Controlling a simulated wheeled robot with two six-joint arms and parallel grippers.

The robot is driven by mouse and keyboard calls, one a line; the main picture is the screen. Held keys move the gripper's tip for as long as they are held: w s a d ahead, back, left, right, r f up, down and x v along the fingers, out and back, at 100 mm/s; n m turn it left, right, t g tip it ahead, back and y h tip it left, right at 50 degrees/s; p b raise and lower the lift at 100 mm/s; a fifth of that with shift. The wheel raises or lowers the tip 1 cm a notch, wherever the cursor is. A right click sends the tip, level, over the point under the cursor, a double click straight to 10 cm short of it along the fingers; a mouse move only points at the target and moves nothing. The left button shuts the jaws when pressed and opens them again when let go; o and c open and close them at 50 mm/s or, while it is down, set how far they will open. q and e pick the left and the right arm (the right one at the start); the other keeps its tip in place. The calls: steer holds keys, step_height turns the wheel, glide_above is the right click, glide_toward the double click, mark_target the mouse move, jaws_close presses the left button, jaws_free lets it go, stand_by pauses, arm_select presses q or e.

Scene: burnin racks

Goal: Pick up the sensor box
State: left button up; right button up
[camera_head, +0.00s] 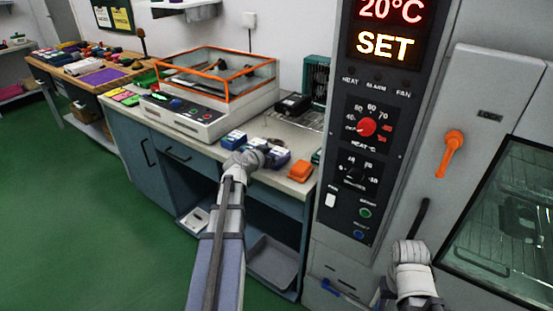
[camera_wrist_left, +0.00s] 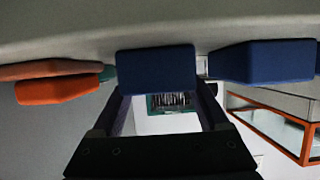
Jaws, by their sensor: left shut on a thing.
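The sensor box, blue and white, shows on the counter in the head view (camera_head: 279,155), partly behind my left wrist. In the left wrist view its blue face (camera_wrist_left: 156,62) lies between the fingertips of my left gripper (camera_wrist_left: 158,88). The gripper is shut on it. The counter surface is close to the box; I cannot tell whether they touch. A second blue-and-white box (camera_head: 234,139) stands to the left; it shows at right in the wrist view (camera_wrist_left: 262,61). My right arm shows at the lower right; its fingers cannot be made out.
An orange box (camera_head: 300,172) sits to the right on the counter (camera_head: 215,150). A bench device with an orange-framed clear cover (camera_head: 216,85) stands at the left, and a black device (camera_head: 293,104) behind. A tall oven control panel (camera_head: 372,120) rises close on the right.

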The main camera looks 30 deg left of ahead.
mark_target(276, 154)
arm_select(q)
steer(key=c, duration=0.6)
steer(key=shift+r, duration=0.1)
step_height(276, 154, up, 10)
steer(key=p, duration=1)
